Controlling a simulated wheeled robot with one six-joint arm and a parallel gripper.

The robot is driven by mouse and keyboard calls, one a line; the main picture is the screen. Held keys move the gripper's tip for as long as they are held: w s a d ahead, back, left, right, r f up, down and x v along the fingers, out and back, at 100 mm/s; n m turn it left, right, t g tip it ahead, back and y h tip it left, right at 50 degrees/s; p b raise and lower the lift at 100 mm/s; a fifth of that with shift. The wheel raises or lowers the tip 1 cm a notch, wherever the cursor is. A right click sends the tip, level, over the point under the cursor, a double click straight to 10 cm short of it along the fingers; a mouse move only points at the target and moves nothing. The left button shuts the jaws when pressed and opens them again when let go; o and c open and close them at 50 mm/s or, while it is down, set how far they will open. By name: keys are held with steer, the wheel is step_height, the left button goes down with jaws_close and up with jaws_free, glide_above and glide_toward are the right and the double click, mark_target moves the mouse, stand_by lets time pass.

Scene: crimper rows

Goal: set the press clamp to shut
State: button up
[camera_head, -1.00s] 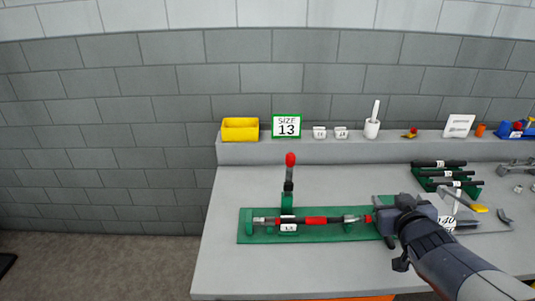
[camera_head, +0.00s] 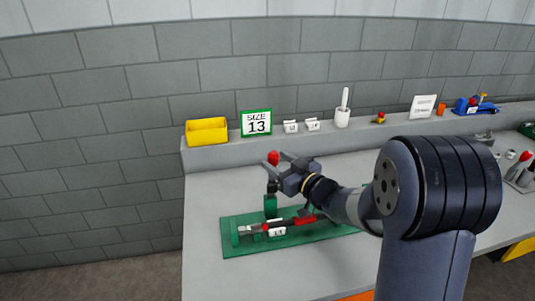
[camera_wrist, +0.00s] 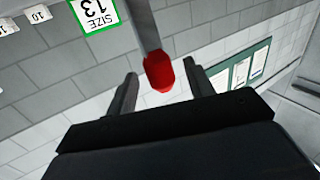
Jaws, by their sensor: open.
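The press clamp's lever stands upright, with a red knob (camera_head: 273,157) on top and a green mount (camera_head: 270,206) below. A long green base plate (camera_head: 300,241) lies on the bench and bears a red and black tool lying lengthwise. My gripper (camera_head: 276,160) is open at the height of the knob, coming in from the right. In the wrist view the red knob (camera_wrist: 158,72) shows between the two spread fingers (camera_wrist: 163,86), with gaps on both sides. My arm hides part of the plate's right end.
A raised ledge behind holds a yellow bin (camera_head: 207,131), a "SIZE 13" sign (camera_head: 256,123), small number cards (camera_head: 301,126) and a white pot (camera_head: 342,117). A grey brick wall rises behind. The bench is bare left of the plate.

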mark_target(269, 155)
steer(key=shift+x, duration=2.15)
jaws_close()
